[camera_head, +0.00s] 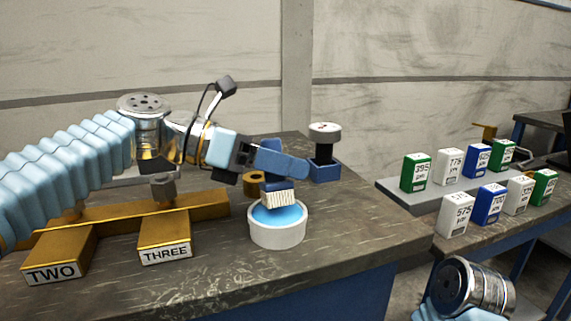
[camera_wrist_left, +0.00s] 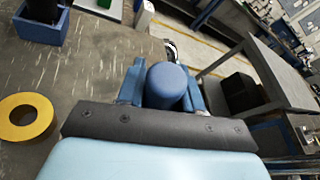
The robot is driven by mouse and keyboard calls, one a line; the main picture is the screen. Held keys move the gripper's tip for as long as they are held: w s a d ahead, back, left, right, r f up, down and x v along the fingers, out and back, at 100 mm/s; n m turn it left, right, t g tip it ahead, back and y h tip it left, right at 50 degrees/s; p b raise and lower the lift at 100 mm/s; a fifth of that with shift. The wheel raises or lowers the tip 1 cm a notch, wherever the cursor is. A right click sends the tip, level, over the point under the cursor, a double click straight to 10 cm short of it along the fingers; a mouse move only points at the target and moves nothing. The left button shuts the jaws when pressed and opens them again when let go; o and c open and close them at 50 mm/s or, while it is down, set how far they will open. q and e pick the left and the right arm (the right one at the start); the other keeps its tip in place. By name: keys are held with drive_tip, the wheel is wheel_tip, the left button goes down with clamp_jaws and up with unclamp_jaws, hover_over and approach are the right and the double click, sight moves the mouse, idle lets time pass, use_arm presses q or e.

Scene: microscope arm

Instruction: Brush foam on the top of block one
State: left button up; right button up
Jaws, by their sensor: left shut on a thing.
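A brush (camera_head: 279,197) with cream bristles and a blue body points down at the bowl. My left gripper (camera_head: 272,168) is shut on it. The blue round end of the brush (camera_wrist_left: 167,87) shows between the fingers in the left wrist view. The bristle tips are at or just above the blue contents of a white round bowl (camera_head: 277,237); whether they touch, I cannot tell. Brass blocks labelled TWO (camera_head: 58,255) and THREE (camera_head: 166,238) stand to the left on the table. I see no block labelled ONE. My right gripper is not in view.
A brass ring (camera_head: 254,186) lies behind the bowl; it also shows in the left wrist view (camera_wrist_left: 26,117). A blue holder (camera_head: 325,168) with a dark spool stands behind right. Several green, white and blue boxes (camera_head: 456,215) stand at right. The table (camera_head: 360,235) right of the bowl is bare.

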sight(285, 179)
use_arm(q)
drive_tip(key=shift+f, duration=0.5)
idle(0.4)
drive_tip(key=shift+f, duration=0.25)
idle(1.8)
wheel_tip(285, 179, up, 3)
drive_tip(key=p, duration=0.3)
drive_tip(key=shift+p, duration=0.35)
wheel_tip(285, 179, up, 3)
drive_tip(key=p, duration=0.3)
drive_tip(key=shift+f, duration=0.2)
drive_tip(key=shift+r, duration=0.85)
